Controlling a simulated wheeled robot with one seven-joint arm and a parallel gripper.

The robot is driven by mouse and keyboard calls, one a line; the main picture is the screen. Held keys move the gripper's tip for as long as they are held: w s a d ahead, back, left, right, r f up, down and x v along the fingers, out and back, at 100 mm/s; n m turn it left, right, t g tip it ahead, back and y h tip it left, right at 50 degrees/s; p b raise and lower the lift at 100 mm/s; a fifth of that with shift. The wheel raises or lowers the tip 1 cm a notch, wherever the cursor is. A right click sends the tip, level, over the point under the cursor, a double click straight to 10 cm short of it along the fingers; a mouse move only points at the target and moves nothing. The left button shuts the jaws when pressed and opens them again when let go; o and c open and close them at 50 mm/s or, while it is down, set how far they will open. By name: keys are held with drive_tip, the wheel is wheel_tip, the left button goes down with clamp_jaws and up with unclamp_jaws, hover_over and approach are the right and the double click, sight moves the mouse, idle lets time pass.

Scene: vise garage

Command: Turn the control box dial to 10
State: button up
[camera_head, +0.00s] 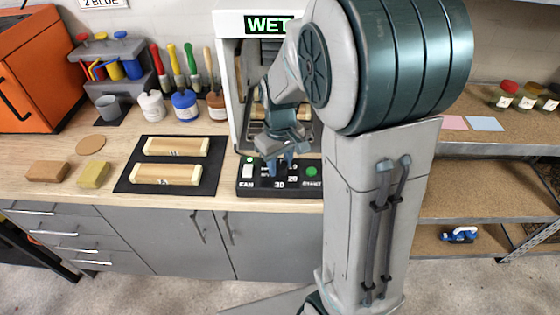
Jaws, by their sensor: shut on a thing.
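The control box (247,189) is a dark panel at the front of a white-framed cabinet on the workbench. It carries a white FAN switch (248,170), a green START button (312,171) and number marks such as 20 and 30 around its middle. My gripper (279,168) points down at the middle of the panel, between the switch and the green button. It is shut on the dial, which its fingers largely hide. The dial's pointer and setting cannot be read. A lit sign (268,24) above reads WET in green.
Left of the box, a black mat (125,178) holds two wooden blocks (166,174). Brown and yellow blocks (92,174) lie at the left. Shelves (480,205) are at the right. The bench front edge is close below the box.

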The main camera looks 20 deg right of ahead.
sight(280, 165)
drive_tip(key=m, duration=0.5)
drive_tip(key=m+p, duration=0.1)
drive_tip(key=m, duration=0.4)
drive_tip(key=shift+m, duration=0.3)
idle(0.4)
drive_tip(key=o, duration=1)
wheel_tip(280, 165, up, 14)
drive_tip(key=shift+f, duration=0.1)
